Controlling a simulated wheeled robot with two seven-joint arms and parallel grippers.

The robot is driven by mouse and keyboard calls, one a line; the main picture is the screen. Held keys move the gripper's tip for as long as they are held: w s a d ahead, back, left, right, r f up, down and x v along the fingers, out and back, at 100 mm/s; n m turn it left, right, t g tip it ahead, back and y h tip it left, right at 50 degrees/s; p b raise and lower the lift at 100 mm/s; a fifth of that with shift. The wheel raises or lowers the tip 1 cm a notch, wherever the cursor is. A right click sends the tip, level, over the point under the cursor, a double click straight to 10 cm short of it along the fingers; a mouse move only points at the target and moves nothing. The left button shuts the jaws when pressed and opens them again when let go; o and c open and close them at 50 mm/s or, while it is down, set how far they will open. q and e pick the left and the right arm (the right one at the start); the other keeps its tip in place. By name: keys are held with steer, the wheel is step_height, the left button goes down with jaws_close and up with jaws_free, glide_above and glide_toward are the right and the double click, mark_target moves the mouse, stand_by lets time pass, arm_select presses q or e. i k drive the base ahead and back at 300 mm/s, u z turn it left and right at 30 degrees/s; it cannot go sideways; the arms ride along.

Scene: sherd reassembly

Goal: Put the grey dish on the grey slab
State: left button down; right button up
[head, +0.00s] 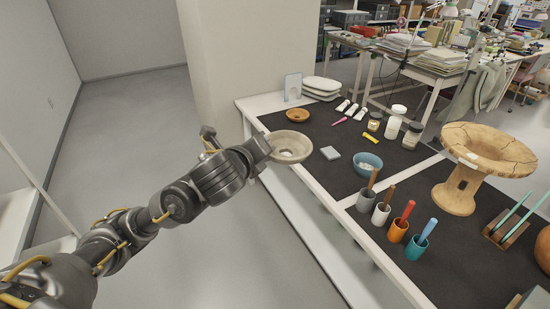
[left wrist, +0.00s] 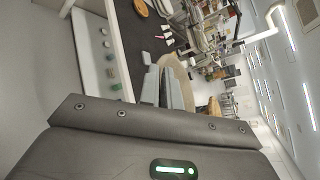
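The grey dish (head: 289,147) is a shallow, round, beige-grey bowl at the table's near left edge in the head view. My left gripper (head: 266,146) is at its left side. In the left wrist view the two fingers (left wrist: 162,82) are close together at the dish's rim (left wrist: 181,70) and look closed on its wall. The dish looks level; whether its base touches the table is hard to tell. The grey slab (head: 331,153) is a small flat square on the dark mat, just right of the dish. My right gripper is not in view.
A blue bowl (head: 368,163) with white pieces stands right of the slab. Cups with tools (head: 398,230) line the front edge. An orange-brown bowl (head: 298,115) lies behind the dish. Jars (head: 394,124) and tubes stand at the back. A large pedestal vessel (head: 462,190) is at right.

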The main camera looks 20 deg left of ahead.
mark_target(330, 152)
steer(key=u, duration=1)
steer(key=i, duration=0.8)
steer(key=z, duration=0.35)
steer(key=i, duration=0.65)
steer(key=z, duration=0.95)
steer(key=i, duration=0.3)
steer(key=z, duration=0.4)
